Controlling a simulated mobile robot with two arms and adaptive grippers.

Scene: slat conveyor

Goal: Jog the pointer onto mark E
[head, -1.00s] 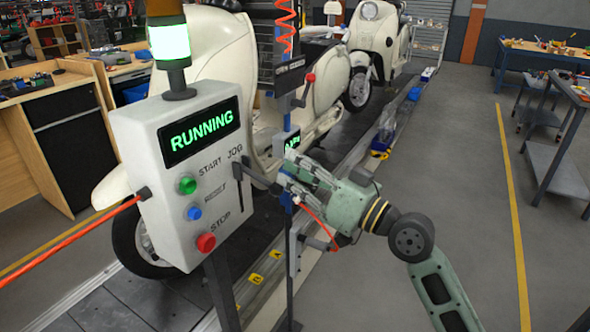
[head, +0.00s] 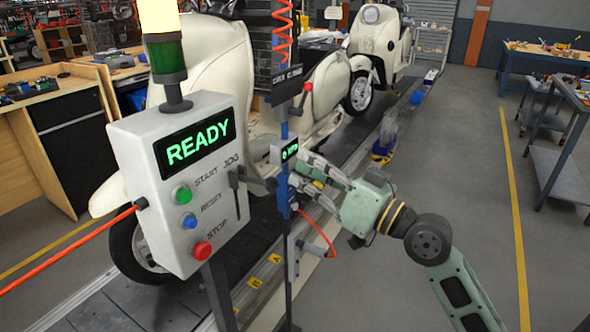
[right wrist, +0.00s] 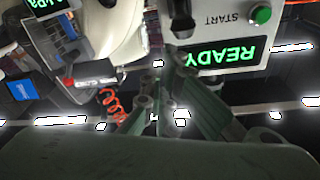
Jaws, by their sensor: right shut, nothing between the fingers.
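The white control box (head: 150,160) shows READY in green on its display (head: 195,145). Its dark JOG lever (head: 258,184) sticks out from a slot on the right side. My right gripper (head: 298,174) is shut and empty, to the right of the lever and apart from it, near a small green-lit readout (head: 289,150) on the blue post. In the right wrist view the shut fingers (right wrist: 170,85) are below the upside-down READY display (right wrist: 223,55). Small yellow marks (head: 275,259) line the conveyor edge; I cannot read an E. I cannot make out the pointer. My left gripper is not in view.
White scooters (head: 205,70) stand on the dark slat conveyor (head: 115,305). Green START (head: 182,194), blue RESET (head: 189,221) and red STOP (head: 201,250) buttons are on the box. An orange hose (head: 70,248) runs left.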

